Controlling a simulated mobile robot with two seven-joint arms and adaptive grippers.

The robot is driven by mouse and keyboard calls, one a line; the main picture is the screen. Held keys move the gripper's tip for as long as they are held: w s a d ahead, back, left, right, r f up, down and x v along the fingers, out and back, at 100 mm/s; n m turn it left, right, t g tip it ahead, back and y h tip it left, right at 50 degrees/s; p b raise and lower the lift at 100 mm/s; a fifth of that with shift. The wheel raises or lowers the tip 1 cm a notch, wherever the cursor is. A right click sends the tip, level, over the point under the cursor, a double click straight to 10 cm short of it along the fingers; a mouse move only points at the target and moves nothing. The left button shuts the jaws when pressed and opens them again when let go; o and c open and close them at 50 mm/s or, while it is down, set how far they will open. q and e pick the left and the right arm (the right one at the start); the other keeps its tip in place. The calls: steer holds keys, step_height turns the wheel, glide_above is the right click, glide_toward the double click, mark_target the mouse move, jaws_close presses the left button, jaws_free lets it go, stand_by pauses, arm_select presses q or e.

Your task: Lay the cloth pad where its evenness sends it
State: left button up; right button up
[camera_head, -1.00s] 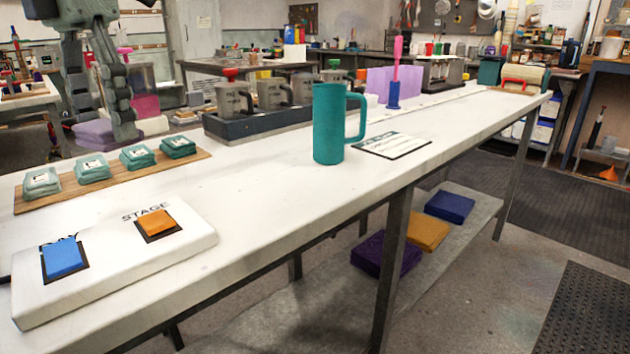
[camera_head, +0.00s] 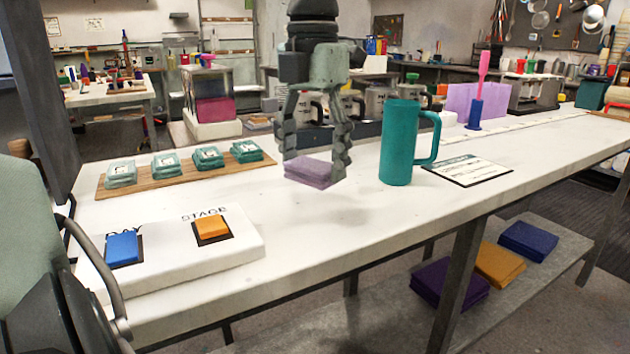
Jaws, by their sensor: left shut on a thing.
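A mauve cloth pad (camera_head: 311,173) hangs level between the fingers of my left gripper (camera_head: 312,152). The gripper is shut on it and points down. The pad is a little above the white table (camera_head: 350,228), between a wooden board (camera_head: 116,190) and a tall teal jug (camera_head: 396,145). The board bears a row of teal stacked pads (camera_head: 207,158) with white labels. A white panel in front has a blue square (camera_head: 122,248) under "DAY" and an orange square (camera_head: 211,228) under "STAGE". The evenness of the held pad's colour is too small to judge. My right gripper is out of view.
Grey lettered buckets (camera_head: 380,101) stand in a dark tray behind my gripper. A printed card (camera_head: 467,170) lies right of the jug. Purple (camera_head: 445,281), orange (camera_head: 499,264) and blue (camera_head: 528,241) stacks lie on the lower shelf. The table between panel and jug is clear.

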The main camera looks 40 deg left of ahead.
mark_target(314, 163)
arm_select(q)
steer(key=shift+w+d+f, duration=0.1)
steer(key=shift+f, duration=0.5)
step_height(314, 163, down, 2)
steer(key=shift+f, duration=0.6)
steer(key=o, duration=0.6)
steer(key=shift+o, duration=1.2)
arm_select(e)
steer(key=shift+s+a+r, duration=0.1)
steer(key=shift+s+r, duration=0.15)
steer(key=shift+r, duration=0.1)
